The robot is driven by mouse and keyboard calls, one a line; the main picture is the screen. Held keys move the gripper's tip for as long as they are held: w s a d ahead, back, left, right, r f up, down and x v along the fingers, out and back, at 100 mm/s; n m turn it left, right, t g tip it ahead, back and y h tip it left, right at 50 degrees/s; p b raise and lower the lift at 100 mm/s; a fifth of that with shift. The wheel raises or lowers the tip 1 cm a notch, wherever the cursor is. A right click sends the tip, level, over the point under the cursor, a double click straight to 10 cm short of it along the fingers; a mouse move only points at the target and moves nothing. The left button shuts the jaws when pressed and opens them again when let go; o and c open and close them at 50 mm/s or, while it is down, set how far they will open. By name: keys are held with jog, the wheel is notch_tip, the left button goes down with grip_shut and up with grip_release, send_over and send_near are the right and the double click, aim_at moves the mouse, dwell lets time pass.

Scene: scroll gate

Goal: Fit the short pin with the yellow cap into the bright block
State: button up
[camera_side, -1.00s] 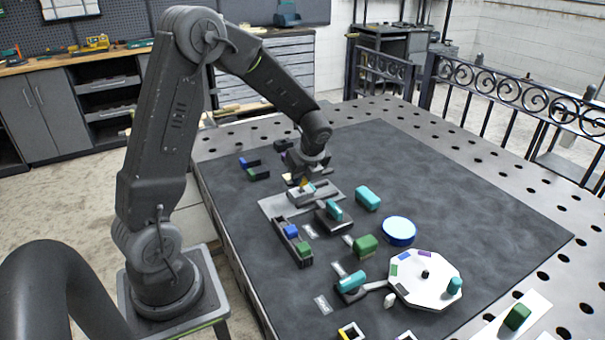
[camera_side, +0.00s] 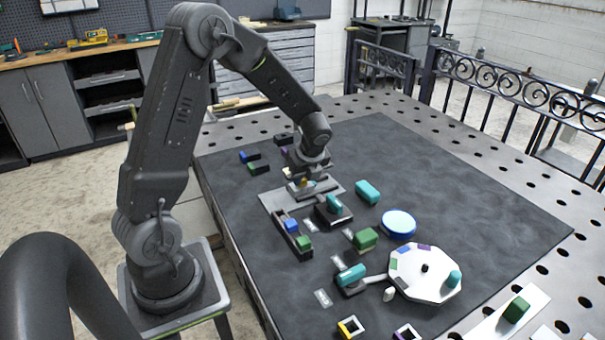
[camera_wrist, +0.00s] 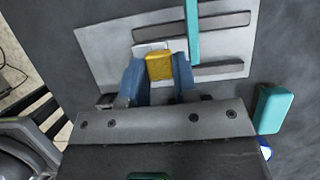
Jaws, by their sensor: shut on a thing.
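The yellow cap (camera_wrist: 159,67) of the short pin sits between the two fingers of my gripper (camera_wrist: 159,76) in the wrist view. My gripper is shut on it. The pin's shaft below the cap is hidden. A light block (camera_wrist: 150,46), which looks like the bright block, shows just beyond the cap on a grey slotted plate (camera_wrist: 105,45); I cannot tell if the pin touches or enters it. In the side view my gripper (camera_side: 304,176) is low over the plate (camera_side: 272,203), with the cap (camera_side: 304,183) small below it.
A teal bar (camera_wrist: 192,30) stands close to the right finger. A teal block (camera_side: 368,191) lies right of the plate. A tray with a blue block (camera_side: 291,225) and a green block (camera_side: 304,242) is in front.

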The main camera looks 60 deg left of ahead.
dwell(0.3)
jog(key=o, duration=1.5)
jog(key=shift+f, duration=0.1)
jog(key=shift+r, duration=3.55)
jog(key=s+d+r+n+t+h, duration=0.1)
jog(key=s+d+r+n+t, duration=0.1)
jog(key=s+d+n, duration=0.3)
jog(key=s+d+r+n+t+h, duration=0.1)
jog(key=s+d+r+n+h, duration=0.1)
jog(key=s+d+r+n, duration=0.3)
jog(key=s+d+r+n+t+h, duration=0.1)
jog(key=s+d+r+n+t, duration=0.1)
jog(key=s+d+r+n, duration=0.2)
jog(key=shift+s+d+r+n+t+h, duration=0.1)
jog(key=shift+s+d+n, duration=0.45)
jog(key=shift+d, duration=0.55)
jog(key=shift+s+d+r+n+t+h, duration=0.1)
jog(key=shift+s+d+n, duration=0.25)
jog(key=shift+d+n, duration=0.65)
jog(key=shift+s+d+n+t+h, duration=0.1)
jog(key=shift+s+d+n, duration=0.35)
jog(key=shift+d, duration=0.8)
